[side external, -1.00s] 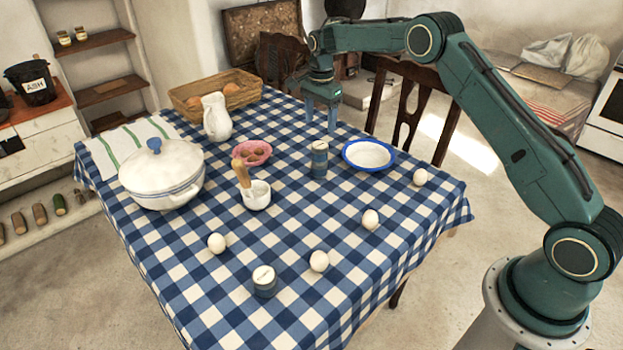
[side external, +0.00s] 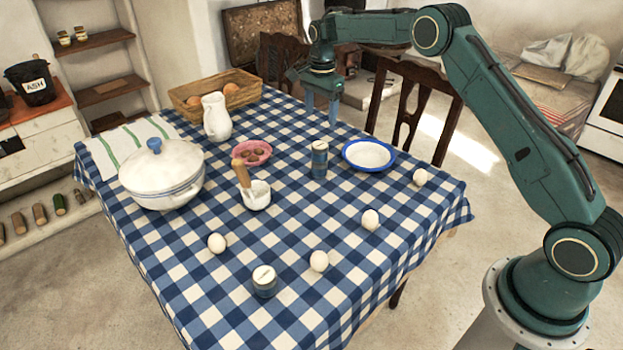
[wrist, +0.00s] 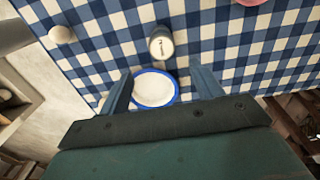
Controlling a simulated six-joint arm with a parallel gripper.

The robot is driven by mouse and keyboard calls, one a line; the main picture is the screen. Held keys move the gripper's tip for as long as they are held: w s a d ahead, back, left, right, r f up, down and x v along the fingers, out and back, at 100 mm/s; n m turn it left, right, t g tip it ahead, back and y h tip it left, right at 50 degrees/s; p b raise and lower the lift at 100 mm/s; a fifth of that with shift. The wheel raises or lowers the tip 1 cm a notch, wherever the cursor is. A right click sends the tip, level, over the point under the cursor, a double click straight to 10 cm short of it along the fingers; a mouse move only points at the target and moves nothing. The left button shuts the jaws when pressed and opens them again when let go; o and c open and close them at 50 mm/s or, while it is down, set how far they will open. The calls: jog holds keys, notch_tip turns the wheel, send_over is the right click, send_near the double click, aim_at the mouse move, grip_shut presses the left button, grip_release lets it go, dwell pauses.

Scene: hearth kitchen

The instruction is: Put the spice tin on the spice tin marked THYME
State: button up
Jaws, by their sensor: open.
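A blue-grey column with a pale top (side external: 319,160) stands upright near the blue-rimmed dish. It looks like two spice tins stacked one on the other, with a seam near mid-height. The wrist view shows its pale lid (wrist: 161,44) with a dark mark. A single shorter spice tin (side external: 264,282) with a pale lid stands at the table's near edge. The lettering is too small to read. My gripper (side external: 321,118) is open and empty, above and behind the column and apart from it. Its fingers also show in the wrist view (wrist: 163,80).
The blue-rimmed dish (side external: 369,155) is just right of the column. A pink bowl (side external: 251,153), a white mortar (side external: 257,196) with pestle, a lidded pot (side external: 160,178), a jug (side external: 216,117) and a basket (side external: 190,98) stand left. Several eggs (side external: 370,219) lie loose on the checked cloth.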

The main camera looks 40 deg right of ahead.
jog(key=s+a+r+n+t, duration=0.1)
jog(key=s+a+r+n, duration=0.25)
jog(key=s+r, duration=0.6)
jog(key=s+a+r+n+t, duration=0.25)
jog(key=s+r+n, duration=0.25)
jog(key=s+r, duration=0.45)
jog(key=s+a+f+n+t, duration=0.1)
jog(key=s+n, duration=0.3)
jog(key=s, duration=0.8)
jog(key=s+a+f+n+t, duration=0.1)
jog(key=s+n, duration=0.4)
jog(key=s, duration=0.7)
jog(key=shift+s+a+f, duration=0.15)
jog(key=shift+a+f, duration=0.3)
jog(key=shift+a, duration=0.7)
